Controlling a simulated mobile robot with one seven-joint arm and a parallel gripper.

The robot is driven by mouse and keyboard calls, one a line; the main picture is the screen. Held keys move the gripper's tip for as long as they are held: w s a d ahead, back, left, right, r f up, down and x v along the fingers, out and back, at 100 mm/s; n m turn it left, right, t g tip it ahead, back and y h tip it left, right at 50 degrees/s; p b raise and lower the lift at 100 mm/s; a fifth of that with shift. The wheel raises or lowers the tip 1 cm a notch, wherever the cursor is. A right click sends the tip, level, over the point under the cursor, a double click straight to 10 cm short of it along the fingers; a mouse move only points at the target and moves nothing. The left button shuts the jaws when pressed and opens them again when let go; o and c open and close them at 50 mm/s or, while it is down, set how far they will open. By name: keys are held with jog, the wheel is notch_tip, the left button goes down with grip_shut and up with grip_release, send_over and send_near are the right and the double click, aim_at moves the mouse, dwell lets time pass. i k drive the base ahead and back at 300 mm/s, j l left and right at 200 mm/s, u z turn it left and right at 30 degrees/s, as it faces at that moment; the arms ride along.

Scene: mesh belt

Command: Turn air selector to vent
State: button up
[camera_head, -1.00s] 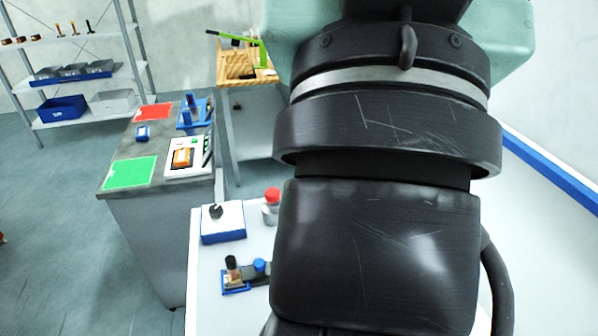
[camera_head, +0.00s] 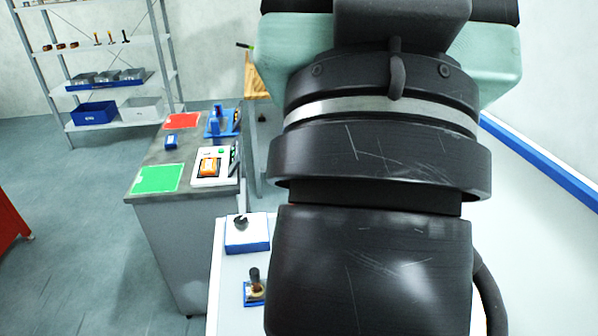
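A white box with a blue base and a black knob (camera_head: 241,222) on top stands on the white table (camera_head: 229,272), just left of my arm. It may be the air selector, but no label is readable and I cannot tell which way the knob points. A small blue fixture with a dark upright post (camera_head: 254,275) stands nearer on the same table, partly hidden by my arm. My large black arm fills the middle of the view and hides much of the table. My gripper is not in view.
A grey bench (camera_head: 150,193) stands to the left, with a green mat (camera_head: 158,179), a red mat (camera_head: 182,121) and a white device with an orange part (camera_head: 211,166). Shelving (camera_head: 112,88) stands behind. A red object (camera_head: 10,222) is at the left edge. Open floor lies between.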

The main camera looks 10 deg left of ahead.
aim_at(241, 222)
jog(key=i+j, duration=0.2)
jog(key=i, duration=0.2)
jog(key=i+j, duration=0.2)
jog(key=i, duration=0.2)
jog(key=i+j, duration=0.2)
jog(key=i, duration=0.2)
